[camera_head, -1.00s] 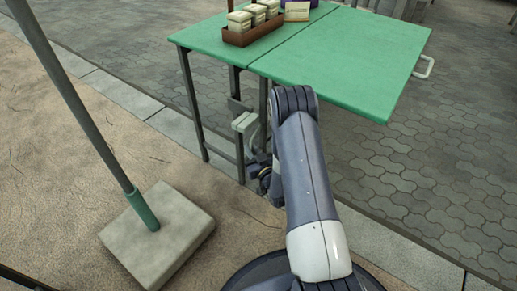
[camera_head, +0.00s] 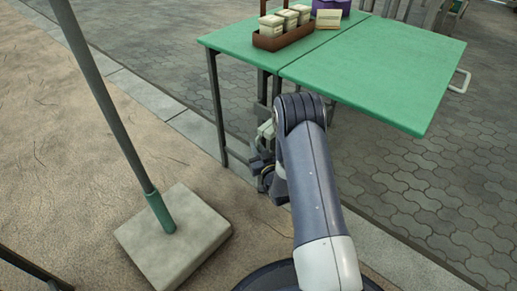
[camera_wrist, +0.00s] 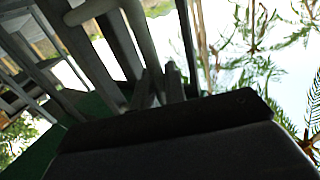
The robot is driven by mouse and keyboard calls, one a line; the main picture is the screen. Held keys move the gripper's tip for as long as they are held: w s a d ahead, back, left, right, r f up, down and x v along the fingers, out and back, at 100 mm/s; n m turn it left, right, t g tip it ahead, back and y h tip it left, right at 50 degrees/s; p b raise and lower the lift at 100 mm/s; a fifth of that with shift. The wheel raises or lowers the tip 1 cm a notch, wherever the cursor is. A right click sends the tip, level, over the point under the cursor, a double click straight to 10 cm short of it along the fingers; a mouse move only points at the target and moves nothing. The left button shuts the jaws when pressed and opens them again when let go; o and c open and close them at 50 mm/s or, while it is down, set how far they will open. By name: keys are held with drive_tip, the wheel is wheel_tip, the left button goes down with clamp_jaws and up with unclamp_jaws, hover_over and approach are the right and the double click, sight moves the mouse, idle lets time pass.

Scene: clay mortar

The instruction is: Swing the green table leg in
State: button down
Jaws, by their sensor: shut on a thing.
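The green-topped folding table (camera_head: 375,75) stands upright, its right leaf level. Dark grey legs stand under its left part, with a near left leg (camera_head: 217,105) and a low rail joining it. My gripper (camera_head: 262,165) is low under the table's near side, partly hidden behind my arm. In the wrist view my gripper's fingertips (camera_wrist: 159,88) are close together among dark bars, shut on a table leg (camera_wrist: 125,45). The exact contact is dark and hard to make out. The leg's lower part is hidden by my arm in the head view.
A brown tray (camera_head: 268,42) of pale jars, a small card (camera_head: 328,19) and a purple container (camera_head: 330,6) are on the tabletop. A pole in a square stone base (camera_head: 175,245) stands at left. Open paving (camera_head: 420,200) lies at right.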

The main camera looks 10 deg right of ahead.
drive_tip(key=c, duration=1.5)
unclamp_jaws()
drive_tip(key=shift+w+a, duration=0.2)
drive_tip(key=shift+a, duration=0.15)
drive_tip(key=shift+c, duration=0.2)
drive_tip(key=shift+d, duration=0.1)
drive_tip(key=s+d+p, duration=0.2)
drive_tip(key=s+p, duration=0.1)
drive_tip(key=s, duration=0.7)
drive_tip(key=shift+s, duration=0.35)
drive_tip(key=shift+w, duration=0.1)
drive_tip(key=w+b, duration=0.1)
drive_tip(key=w, duration=0.2)
drive_tip(key=w+a+b, duration=0.1)
drive_tip(key=w, duration=0.2)
drive_tip(key=w+b, duration=0.1)
drive_tip(key=w, duration=0.3)
drive_tip(key=shift+a+f, duration=0.1)
drive_tip(key=shift+a, duration=0.3)
drive_tip(key=shift+w+d, duration=0.1)
drive_tip(key=shift+w, duration=0.05)
drive_tip(key=shift+s+d, duration=0.3)
drive_tip(key=shift+s, duration=0.1)
